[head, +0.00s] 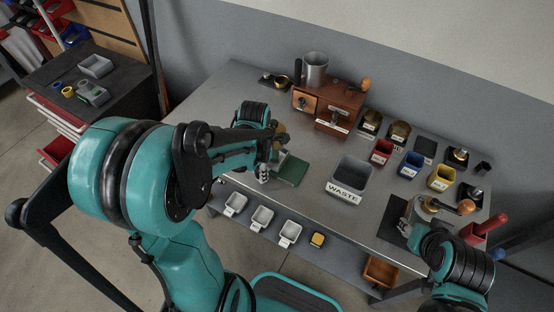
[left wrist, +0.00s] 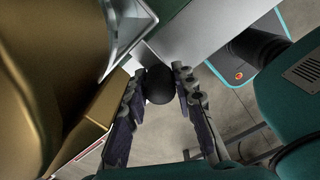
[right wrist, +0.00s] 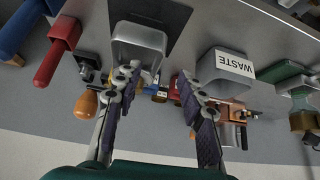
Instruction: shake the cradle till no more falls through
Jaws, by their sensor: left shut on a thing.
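My left gripper (head: 268,165) is over the table's front edge, at the left side of the green mat (head: 292,170). In the left wrist view, my left gripper (left wrist: 160,88) is shut on a round black knob (left wrist: 159,84). A large brass-coloured body (left wrist: 45,70) fills the left of that view, beside the knob; it shows only partly behind my arm in the head view (head: 281,131). I cannot tell whether the knob and brass body join as the cradle. My right gripper (right wrist: 158,88) is open and empty, near a grey metal container (right wrist: 139,48) at the table's right end.
The WASTE bin (head: 351,176) stands mid-table. Red (head: 381,152), blue (head: 411,164) and yellow (head: 441,177) bins stand right. Small white trays (head: 262,217) sit below the front edge.

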